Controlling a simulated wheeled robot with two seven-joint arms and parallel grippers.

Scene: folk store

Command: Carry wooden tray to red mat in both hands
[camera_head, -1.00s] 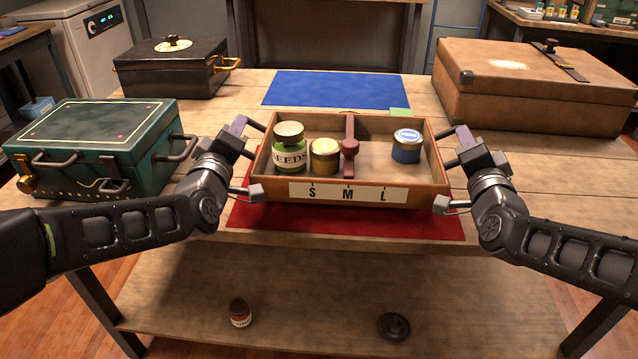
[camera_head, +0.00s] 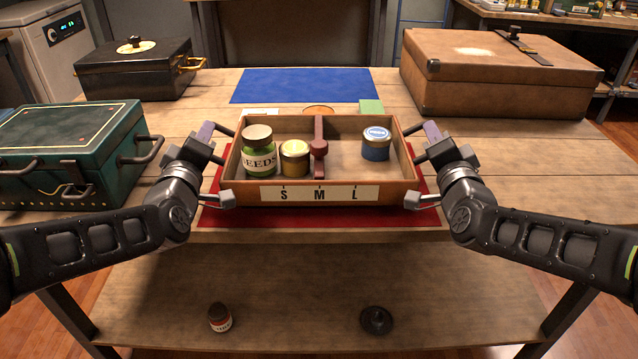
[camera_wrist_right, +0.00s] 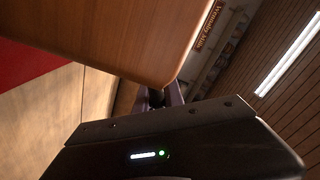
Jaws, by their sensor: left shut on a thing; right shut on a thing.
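The wooden tray (camera_head: 400,194) is in the middle of the head view, over the red mat (camera_head: 330,219), which shows along its front and sides. I cannot tell whether the tray touches the mat. My left gripper (camera_head: 224,164) is shut on the tray's left side. My right gripper (camera_head: 422,164) is shut on its right side. The tray's wooden side (camera_wrist_right: 120,35) fills the upper part of the right wrist view.
A blue mat (camera_head: 305,85) lies behind the tray, with a green square (camera_head: 371,106) nearby. A green case (camera_head: 65,150) and black box (camera_head: 135,72) stand left, a brown case (camera_head: 500,75) back right. A jar (camera_head: 220,318) and dark lid (camera_head: 376,320) sit on the lower shelf.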

